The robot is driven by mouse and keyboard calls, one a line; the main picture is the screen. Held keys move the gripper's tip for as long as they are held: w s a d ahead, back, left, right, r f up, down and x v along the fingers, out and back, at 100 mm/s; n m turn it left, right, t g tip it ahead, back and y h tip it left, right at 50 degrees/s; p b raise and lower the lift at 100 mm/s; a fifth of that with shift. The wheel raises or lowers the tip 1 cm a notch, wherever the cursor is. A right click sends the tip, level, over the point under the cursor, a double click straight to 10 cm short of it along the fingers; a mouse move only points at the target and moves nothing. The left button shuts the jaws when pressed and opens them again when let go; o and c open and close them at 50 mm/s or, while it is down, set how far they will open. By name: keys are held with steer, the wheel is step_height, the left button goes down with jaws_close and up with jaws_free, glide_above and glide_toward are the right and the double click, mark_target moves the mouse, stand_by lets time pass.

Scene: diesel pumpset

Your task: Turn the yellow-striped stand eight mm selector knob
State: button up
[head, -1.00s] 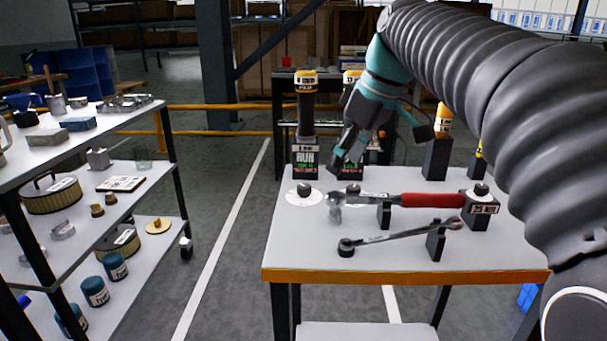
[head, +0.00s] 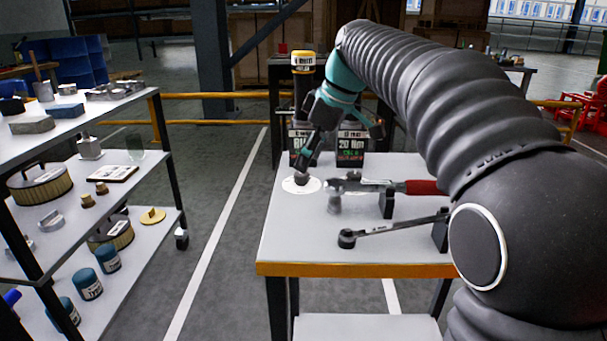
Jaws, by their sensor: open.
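A dark stand with a yellow-and-white banded top (head: 303,62) stands at the back left of the table; its small label is hard to read. Below it is a dark display panel (head: 299,140), partly hidden by my gripper. In front of the panel, a small dark knob (head: 302,180) sits on a white round plate (head: 290,186). My gripper (head: 303,166) is open, pointing down and slightly left, with its tips just above or at the knob. I cannot tell whether they touch it.
A second panel reading 20 Nm (head: 352,148) stands to the right. In front lie a red-handled tool (head: 422,187) and a wrench (head: 390,229) on dark supports. My arm hides the table's right side. A shelf cart (head: 140,180) stands left across clear floor.

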mark_target(301, 179)
steer(key=shift+x, duration=2.05)
jaws_close()
